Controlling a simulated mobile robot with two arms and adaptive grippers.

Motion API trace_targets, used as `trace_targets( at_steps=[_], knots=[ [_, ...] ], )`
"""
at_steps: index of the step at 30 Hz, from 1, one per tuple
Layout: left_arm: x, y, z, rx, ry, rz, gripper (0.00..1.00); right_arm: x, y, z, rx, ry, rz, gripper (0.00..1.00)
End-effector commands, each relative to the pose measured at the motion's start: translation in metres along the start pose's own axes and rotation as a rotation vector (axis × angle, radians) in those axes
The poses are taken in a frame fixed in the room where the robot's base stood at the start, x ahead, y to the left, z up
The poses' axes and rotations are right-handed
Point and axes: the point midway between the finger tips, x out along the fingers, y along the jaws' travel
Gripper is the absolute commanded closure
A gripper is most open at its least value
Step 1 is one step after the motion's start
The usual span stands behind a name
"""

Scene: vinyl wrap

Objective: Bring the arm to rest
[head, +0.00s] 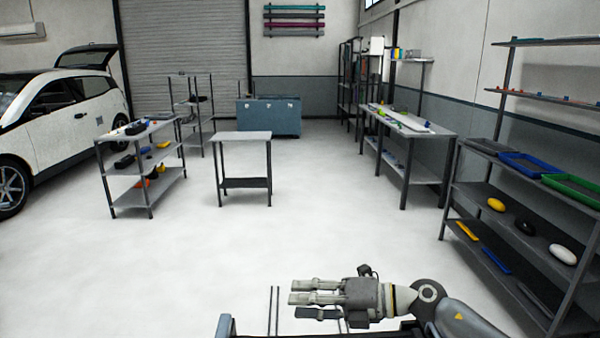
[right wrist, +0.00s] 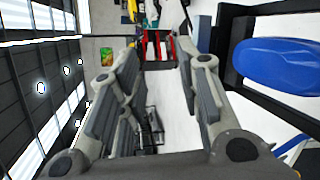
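My right arm (head: 470,318) comes in from the lower right of the head view, bent so that the hand points left. My right gripper (head: 300,298) is at the bottom centre, over the floor and apart from the shelves. Its grey fingers lie roughly parallel. In the right wrist view the gripper (right wrist: 165,70) has its fingers spread, with an empty gap between them. It holds nothing. My left arm and left gripper are not in view.
A shelf rack (head: 480,185) with trays stands at the right; a long workbench (head: 440,133) is behind it. A small table (head: 240,136) and a low shelf (head: 118,205) stand farther left, near a white car (head: 60,115). The middle floor (head: 330,220) is clear.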

Motion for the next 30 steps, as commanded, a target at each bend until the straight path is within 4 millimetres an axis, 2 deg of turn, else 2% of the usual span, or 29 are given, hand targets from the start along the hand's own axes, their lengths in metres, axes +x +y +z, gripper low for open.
trace_targets(
  at_steps=[1,3,6,8,11,14,17,20,23,27,30],
  knots=[
    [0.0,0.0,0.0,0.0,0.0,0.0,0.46,0.01,0.013,-0.006,0.058,-0.058,0.092,0.68],
    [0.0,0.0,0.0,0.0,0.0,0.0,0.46,0.014,0.029,-0.005,0.147,-0.16,0.208,0.68],
    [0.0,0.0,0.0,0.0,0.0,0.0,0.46,0.009,0.044,0.002,0.295,-0.318,0.349,0.68],
    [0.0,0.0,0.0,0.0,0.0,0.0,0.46,0.0,0.045,0.007,0.398,-0.418,0.417,0.68],
    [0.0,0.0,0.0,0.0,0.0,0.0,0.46,-0.021,0.036,0.015,0.581,-0.591,0.5,0.68],
    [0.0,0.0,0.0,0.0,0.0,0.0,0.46,-0.047,0.01,0.016,0.781,-0.767,0.546,0.68],
    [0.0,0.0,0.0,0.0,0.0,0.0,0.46,-0.075,-0.027,0.007,0.992,-0.943,0.551,0.68],
    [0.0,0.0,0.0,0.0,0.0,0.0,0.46,-0.103,-0.071,-0.016,1.209,-1.113,0.516,0.68],
    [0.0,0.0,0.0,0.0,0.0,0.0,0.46,-0.129,-0.115,-0.054,1.428,-1.271,0.442,0.68],
    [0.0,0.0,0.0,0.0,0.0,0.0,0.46,-0.159,-0.167,-0.127,1.719,-1.458,0.279,0.68],
    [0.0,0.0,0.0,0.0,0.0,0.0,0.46,-0.175,-0.187,-0.178,1.881,-1.549,0.155,0.68]
  ],
)
